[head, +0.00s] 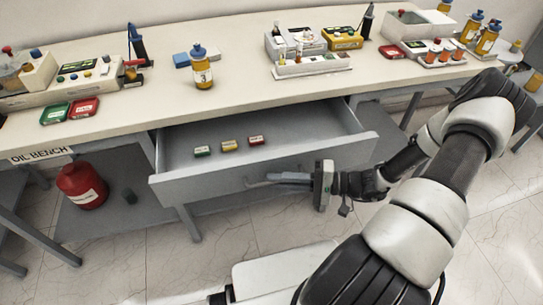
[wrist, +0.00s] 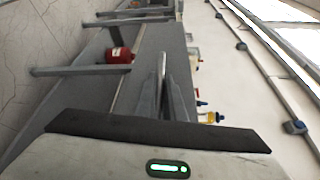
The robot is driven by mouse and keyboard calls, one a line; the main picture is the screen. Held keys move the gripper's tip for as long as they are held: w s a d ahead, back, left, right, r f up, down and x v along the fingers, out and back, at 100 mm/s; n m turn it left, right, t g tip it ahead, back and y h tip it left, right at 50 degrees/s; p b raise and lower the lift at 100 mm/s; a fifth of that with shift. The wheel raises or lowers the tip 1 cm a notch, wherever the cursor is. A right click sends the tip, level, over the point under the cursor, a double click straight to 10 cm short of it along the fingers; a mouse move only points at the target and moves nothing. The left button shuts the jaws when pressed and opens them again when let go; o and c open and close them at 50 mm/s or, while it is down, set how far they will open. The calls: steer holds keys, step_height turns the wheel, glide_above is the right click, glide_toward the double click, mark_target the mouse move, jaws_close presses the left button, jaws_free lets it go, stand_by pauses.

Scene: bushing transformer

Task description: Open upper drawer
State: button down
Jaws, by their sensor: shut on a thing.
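The upper drawer (head: 200,187) is under the oil bench top in the head view. It is pulled well out, and its grey inside shows. My gripper (head: 272,181) is at the middle of the drawer front from the right side, shut on the drawer handle. In the wrist view the gripper's fingers (wrist: 165,85) reach toward the grey drawer and bench frame; the grip itself is not clear there.
Small green, yellow and red boxes (head: 229,145) lie in the drawer. The bench top (head: 170,100) holds a yellow bottle (head: 201,70), trays and instruments. A red canister (head: 82,186) stands on the lower shelf at left. The tiled floor (head: 225,235) before the drawer is partly clear.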

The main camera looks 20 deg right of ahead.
steer(key=s, duration=0.8)
steer(key=shift+s, duration=0.2)
steer(key=c, duration=1.8)
jaws_free()
steer(key=shift+c, duration=0.2)
steer(key=shift+d, duration=0.1)
steer(key=v, duration=1.7)
steer(key=shift+d, duration=0.2)
steer(key=shift+r, duration=0.1)
